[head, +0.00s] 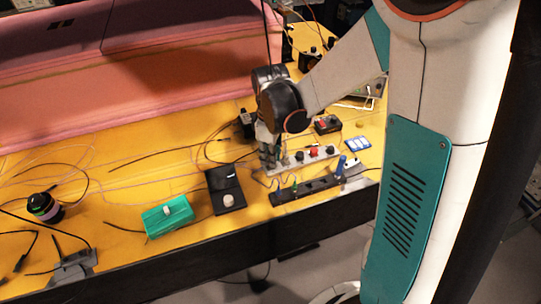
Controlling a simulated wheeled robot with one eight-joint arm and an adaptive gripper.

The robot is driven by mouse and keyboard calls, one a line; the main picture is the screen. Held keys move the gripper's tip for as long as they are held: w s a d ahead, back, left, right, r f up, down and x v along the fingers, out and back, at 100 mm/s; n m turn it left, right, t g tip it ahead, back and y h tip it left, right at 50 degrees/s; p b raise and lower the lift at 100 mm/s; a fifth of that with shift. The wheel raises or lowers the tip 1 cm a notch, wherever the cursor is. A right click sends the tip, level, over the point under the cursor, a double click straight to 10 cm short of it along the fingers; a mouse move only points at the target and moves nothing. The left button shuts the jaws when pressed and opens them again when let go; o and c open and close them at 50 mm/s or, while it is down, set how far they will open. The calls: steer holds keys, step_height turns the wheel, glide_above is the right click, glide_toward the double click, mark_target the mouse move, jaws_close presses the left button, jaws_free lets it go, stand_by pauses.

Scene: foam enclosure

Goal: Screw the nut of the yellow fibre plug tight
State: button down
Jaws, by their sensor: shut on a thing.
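My gripper (268,164) points down at the left end of a pale strip (323,160) that carries black and red round knobs. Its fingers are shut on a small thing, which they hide. I cannot make out the yellow fibre plug or its nut in this view; the spot between the fingers is too small and covered to tell. Just in front of the gripper lies a black strip (318,186) with small plugs in it, one of them green (294,186).
A black box with a pale knob (227,200) and a green box (168,216) stand left of the strips. A blue-handled item (341,165) is at the right. Loose cables cross the yellow table (125,185). A pink foam wall (130,85) rises behind.

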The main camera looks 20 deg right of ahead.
steer(key=m, duration=0.4)
steer(key=shift+m, duration=1.9)
steer(key=c, duration=1.5)
jaws_free()
step_height(320, 180, up, 12)
